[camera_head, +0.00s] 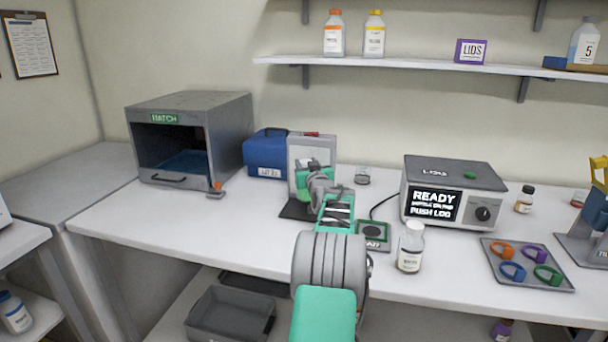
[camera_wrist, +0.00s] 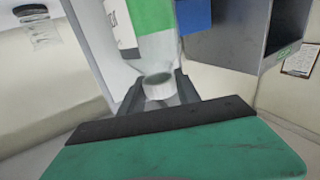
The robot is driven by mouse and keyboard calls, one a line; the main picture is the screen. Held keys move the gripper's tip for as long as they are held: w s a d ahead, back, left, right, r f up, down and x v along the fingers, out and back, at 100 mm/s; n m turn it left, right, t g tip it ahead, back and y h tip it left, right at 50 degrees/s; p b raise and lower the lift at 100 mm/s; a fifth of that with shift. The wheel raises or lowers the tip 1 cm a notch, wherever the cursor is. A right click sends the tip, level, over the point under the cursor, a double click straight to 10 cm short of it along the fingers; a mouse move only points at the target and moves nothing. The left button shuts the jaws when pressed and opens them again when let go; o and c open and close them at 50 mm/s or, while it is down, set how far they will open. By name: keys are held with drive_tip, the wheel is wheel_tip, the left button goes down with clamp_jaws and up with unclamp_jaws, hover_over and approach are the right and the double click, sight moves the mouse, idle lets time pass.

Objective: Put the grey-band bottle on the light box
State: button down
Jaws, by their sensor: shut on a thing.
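My gripper (camera_head: 312,174) is at the front of the light box, shut on a bottle. In the wrist view my gripper (camera_wrist: 160,92) closes around the neck of this bottle (camera_wrist: 158,54), just below its white cap. A broad green area shows on the held bottle, not a grey band; a small green patch of it shows in the head view (camera_head: 301,181). The light box (camera_head: 299,145) has an upright pale panel and a dark base (camera_head: 293,210). Contact between bottle and base is hidden. Another white-capped bottle (camera_head: 410,247), with a pale label, stands near the table's front edge.
A blue case (camera_head: 265,155) stands left of the light box, beside the grey hatch cabinet (camera_head: 190,135). A small pad (camera_head: 373,236) and the display unit (camera_head: 452,190) are to the right. A tray of coloured rings (camera_head: 527,262) lies farther right. The table's front left is clear.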

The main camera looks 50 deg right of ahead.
drive_tip(key=shift+w+f, duration=0.2)
drive_tip(key=shift+w, duration=0.15)
drive_tip(key=shift+w+f, duration=0.1)
drive_tip(key=shift+f, duration=1.7)
drive_tip(key=c, duration=0.9)
unclamp_jaws()
drive_tip(key=shift+o, duration=0.2)
